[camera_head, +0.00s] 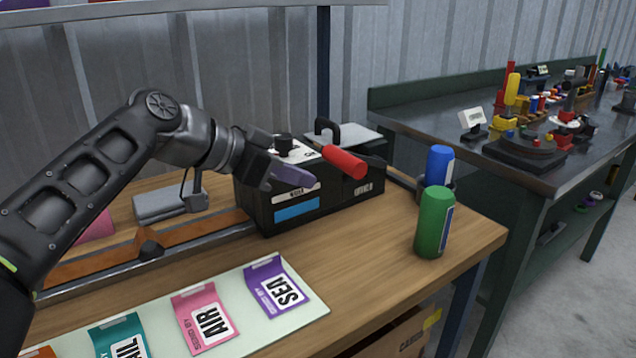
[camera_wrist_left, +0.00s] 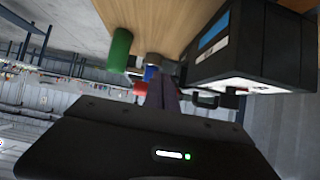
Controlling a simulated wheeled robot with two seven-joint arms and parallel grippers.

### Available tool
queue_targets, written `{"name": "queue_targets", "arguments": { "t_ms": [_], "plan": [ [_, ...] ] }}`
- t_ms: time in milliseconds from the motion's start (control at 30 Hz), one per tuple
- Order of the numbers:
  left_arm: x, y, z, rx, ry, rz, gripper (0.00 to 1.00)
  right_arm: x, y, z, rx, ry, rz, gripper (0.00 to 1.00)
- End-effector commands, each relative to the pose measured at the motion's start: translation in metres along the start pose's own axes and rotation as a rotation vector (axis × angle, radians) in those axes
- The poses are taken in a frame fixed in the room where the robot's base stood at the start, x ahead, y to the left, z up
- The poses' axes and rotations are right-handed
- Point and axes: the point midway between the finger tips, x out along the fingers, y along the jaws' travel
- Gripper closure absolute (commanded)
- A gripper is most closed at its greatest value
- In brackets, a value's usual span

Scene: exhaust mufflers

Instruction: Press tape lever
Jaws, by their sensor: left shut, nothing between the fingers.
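The black tape machine (camera_head: 345,200) stands on the wooden bench with a blue label on its front. Its lever has a red grip (camera_head: 345,161) that sticks out over the front right. A dark lever arm (camera_head: 327,127) rises behind the grip. My left gripper (camera_head: 312,180) is shut and empty. Its purplish fingers cross in front of the machine, left of the red grip, and appear apart from it. In the left wrist view the red grip (camera_wrist_left: 140,88) shows just left of my fingers, and the machine (camera_wrist_left: 235,55) fills the upper right. My right gripper is out of view.
A green can (camera_head: 434,222) and a blue can (camera_head: 439,165) stand right of the machine. Coloured cards lie on a pale mat (camera_head: 312,300) in front. A grey roller device (camera_head: 170,206) sits at left. A dark metal table (camera_head: 430,100) stands behind right.

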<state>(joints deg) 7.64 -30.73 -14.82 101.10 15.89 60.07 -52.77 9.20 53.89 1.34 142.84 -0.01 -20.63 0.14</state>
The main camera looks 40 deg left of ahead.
Motion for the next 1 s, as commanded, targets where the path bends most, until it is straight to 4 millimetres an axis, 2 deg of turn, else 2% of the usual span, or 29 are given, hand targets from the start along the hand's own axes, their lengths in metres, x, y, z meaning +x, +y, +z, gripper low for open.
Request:
{"name": "queue_targets", "arguments": {
  "t_ms": [100,267,1000],
  "plan": [
    [-0.019,0.0,-0.002,0.0,0.002,0.0,1.0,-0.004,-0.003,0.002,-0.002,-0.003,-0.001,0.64],
    [-0.03,0.0,-0.002,0.0,0.001,0.0,1.0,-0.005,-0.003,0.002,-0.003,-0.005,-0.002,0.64],
    [-0.03,0.0,-0.002,0.0,0.002,0.0,1.0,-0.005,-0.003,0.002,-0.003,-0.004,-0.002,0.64]
  ]
}}
